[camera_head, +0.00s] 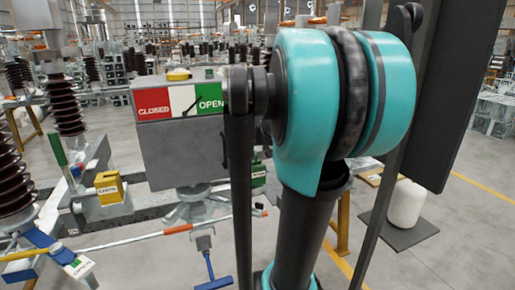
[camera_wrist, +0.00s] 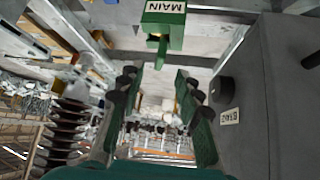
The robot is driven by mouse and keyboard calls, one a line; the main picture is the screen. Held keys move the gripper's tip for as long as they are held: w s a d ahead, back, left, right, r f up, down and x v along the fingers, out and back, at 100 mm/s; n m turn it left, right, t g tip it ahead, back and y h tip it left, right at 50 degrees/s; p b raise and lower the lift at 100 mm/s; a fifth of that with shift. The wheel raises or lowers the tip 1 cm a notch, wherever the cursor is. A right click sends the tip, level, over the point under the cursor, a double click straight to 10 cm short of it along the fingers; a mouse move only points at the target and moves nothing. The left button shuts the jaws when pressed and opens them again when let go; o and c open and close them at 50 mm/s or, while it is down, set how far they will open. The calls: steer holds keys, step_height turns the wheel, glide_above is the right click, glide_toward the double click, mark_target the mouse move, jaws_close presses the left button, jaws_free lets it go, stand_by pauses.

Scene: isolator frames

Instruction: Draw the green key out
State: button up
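In the wrist view a green lock block (camera_wrist: 163,24) labelled MAIN, its lettering upside down, is at the top centre. A green key (camera_wrist: 161,50) sticks out of its lower side. My gripper (camera_wrist: 156,80) is open, one finger on each side of the picture's middle. The key shows between and just above the fingertips, and nothing is held. I cannot tell how far it is from them in depth. In the head view a small green block (camera_head: 258,174) shows partly behind my arm; my gripper is hidden there.
A grey cabinet (camera_head: 180,152) with a CLOSED/OPEN plate is left of my arm; a grey box wall (camera_wrist: 285,100) is close on the right in the wrist view. A yellow EARTH lock (camera_head: 108,188) and brown ribbed insulators (camera_head: 68,108) stand left.

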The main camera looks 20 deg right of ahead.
mark_target(256, 154)
steer(key=x, duration=0.9)
steer(key=shift+f, duration=0.15)
steer(key=shift+c, duration=0.2)
jaws_close()
stand_by(1.1)
steer(key=shift+r, duration=3.8)
